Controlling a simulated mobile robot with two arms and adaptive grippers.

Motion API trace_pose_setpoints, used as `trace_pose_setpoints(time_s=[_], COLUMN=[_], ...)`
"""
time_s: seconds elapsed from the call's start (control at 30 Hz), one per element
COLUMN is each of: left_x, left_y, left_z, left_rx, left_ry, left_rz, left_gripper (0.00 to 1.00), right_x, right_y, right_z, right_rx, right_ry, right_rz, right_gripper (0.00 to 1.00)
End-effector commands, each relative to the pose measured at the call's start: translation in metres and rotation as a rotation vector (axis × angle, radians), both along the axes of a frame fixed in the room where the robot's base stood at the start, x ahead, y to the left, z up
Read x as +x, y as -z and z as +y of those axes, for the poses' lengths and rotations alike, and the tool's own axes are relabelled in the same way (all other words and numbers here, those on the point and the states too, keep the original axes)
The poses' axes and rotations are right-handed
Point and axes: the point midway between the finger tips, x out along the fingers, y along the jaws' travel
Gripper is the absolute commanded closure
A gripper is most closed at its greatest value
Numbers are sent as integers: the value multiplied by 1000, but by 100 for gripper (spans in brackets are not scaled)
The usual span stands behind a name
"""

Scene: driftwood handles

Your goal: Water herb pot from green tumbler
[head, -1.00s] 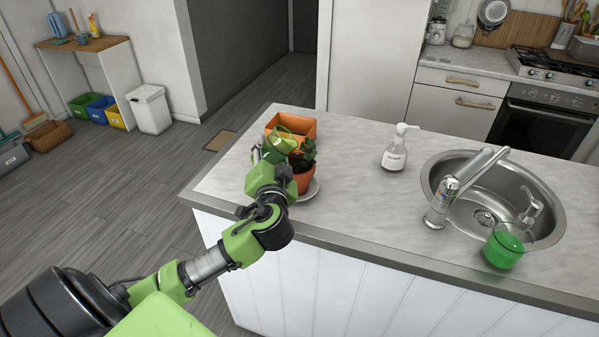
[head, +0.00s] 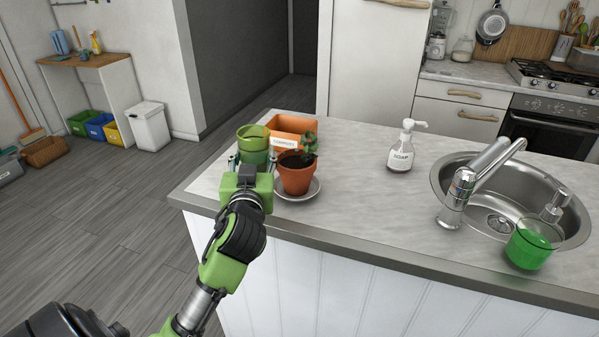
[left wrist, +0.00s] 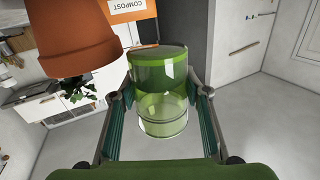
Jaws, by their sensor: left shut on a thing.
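My left gripper (head: 250,160) is shut on the green see-through tumbler (head: 253,138), with a finger on each side. The tumbler is about upright, left of the herb pot. I cannot tell whether its base touches the counter. In the left wrist view, which is upside down, the tumbler (left wrist: 160,90) sits between my fingers (left wrist: 160,118), with denser green in its base end. The herb pot (head: 297,178) is terracotta with dark soil and a small leafy plant (head: 308,143). It stands upright on a pale saucer (head: 312,192). My right gripper is not in view.
An orange compost box (head: 291,124) stands behind the pot. A soap bottle (head: 401,150) is right of it. The tap (head: 458,195), sink (head: 437,180) and a green pump dispenser (head: 528,250) are at the right. The counter (head: 360,205) between pot and sink is clear.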

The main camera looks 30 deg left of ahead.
Motion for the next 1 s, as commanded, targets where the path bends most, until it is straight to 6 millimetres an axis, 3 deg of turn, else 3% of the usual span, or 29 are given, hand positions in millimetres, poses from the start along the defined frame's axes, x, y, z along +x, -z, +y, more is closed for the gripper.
trace_pose_setpoints(time_s=[0.23,0.67,1.0], left_x=[-2,-2,-2], left_y=[-3,-50,-49], left_z=[2,2,2], left_rx=[-45,-46,-45], left_ry=[1,0,0], left_rz=[-47,-47,-47], left_gripper=[88,88,88], right_x=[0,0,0], right_y=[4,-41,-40], right_z=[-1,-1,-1], right_rx=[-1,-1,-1], right_ry=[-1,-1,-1], right_rz=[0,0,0], right_gripper=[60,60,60])
